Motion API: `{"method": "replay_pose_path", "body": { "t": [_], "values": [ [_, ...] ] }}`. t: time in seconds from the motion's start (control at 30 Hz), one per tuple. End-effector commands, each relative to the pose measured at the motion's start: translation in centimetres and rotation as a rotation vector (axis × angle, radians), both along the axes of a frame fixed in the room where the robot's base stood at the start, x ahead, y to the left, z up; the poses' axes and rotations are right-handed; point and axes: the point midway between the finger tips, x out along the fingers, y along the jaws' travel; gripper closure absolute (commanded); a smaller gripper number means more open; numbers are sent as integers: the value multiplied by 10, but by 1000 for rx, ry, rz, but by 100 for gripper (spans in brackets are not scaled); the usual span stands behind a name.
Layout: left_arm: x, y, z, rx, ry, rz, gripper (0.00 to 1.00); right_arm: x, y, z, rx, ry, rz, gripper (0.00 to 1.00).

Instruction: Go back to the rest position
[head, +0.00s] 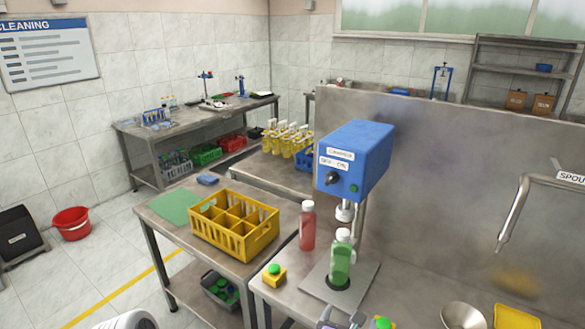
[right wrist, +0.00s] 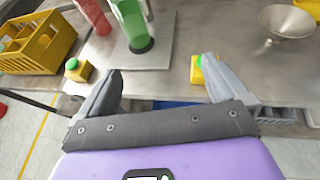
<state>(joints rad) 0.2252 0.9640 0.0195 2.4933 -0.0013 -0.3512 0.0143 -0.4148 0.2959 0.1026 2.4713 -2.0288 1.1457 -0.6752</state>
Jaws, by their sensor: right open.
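My right gripper (head: 342,318) shows at the bottom edge of the head view, in front of the bench. In the right wrist view the right gripper (right wrist: 160,70) is open, its two fingers wide apart with nothing between them. The green bottle (head: 340,262) with a white cap stands upright under the blue capping machine (head: 355,160), beyond my fingers. The red bottle (head: 307,228) stands to its left, apart from my gripper. My left gripper is not in view.
A yellow button box (head: 274,276) stands at the bench's left front; another (right wrist: 203,68) is by my right finger. A metal funnel (head: 462,314) and yellow tray (head: 515,316) are at right. A yellow divided crate (head: 235,238) sits on the left table.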

Motion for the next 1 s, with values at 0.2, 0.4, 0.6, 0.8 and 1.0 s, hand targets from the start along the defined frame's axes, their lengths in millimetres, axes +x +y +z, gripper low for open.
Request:
{"method": "replay_pose_path", "body": {
  "t": [0.2,0.4,0.6,0.8,1.0],
  "values": [
    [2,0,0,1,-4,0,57,-23,-16,-69,158,220,-148,0],
    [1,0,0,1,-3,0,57,-70,-24,-143,389,470,-387,0],
    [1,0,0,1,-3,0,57,-151,-3,-223,803,748,-890,0],
    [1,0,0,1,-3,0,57,-194,42,-266,1249,796,-1546,0],
    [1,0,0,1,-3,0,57,-188,58,-301,1603,509,-2204,0]
  ]
}}
